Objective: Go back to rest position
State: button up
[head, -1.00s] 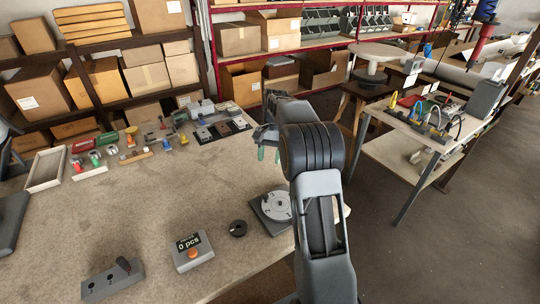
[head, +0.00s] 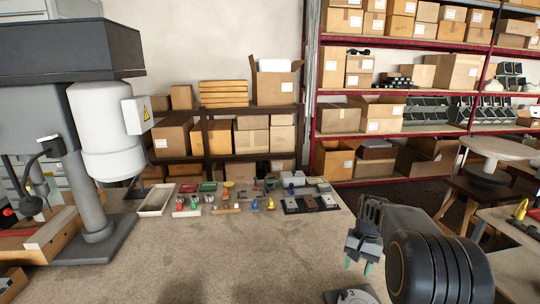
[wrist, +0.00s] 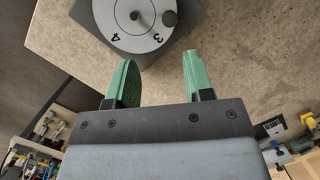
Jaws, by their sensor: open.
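My gripper (head: 358,265) hangs over the right front part of the workbench (head: 225,242) in the head view, with its green fingertips pointing down. In the wrist view my gripper (wrist: 157,75) shows two green fingers spread apart with nothing between them. A round grey dial (wrist: 140,20) with the numbers 3 and 4, on a dark square base, lies just beyond the fingertips, apart from them. Only a part of the dial's base (head: 350,296) shows at the bottom of the head view.
A drill-press-like machine (head: 100,130) stands at the left. A white tray (head: 156,199), small coloured parts and a dark plate (head: 312,204) sit along the bench's back edge. Shelves with cardboard boxes (head: 235,135) stand behind. The middle of the bench is clear.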

jog(key=s+a+r+n+t, duration=0.2)
jog(key=s+a, duration=0.3)
jog(key=s, duration=0.4)
jog(key=s+a+r+n+t+h, duration=0.1)
jog(key=s+a+r+n+t, duration=0.2)
jog(key=s, duration=0.7)
notch_tip(320, 180, up, 2)
jog(key=shift+a+r+t+h, duration=0.1)
jog(key=shift+a+t+h, duration=0.2)
jog(key=shift+a+t, duration=0.5)
jog(key=shift+a, duration=0.15)
jog(key=shift+c, duration=0.5)
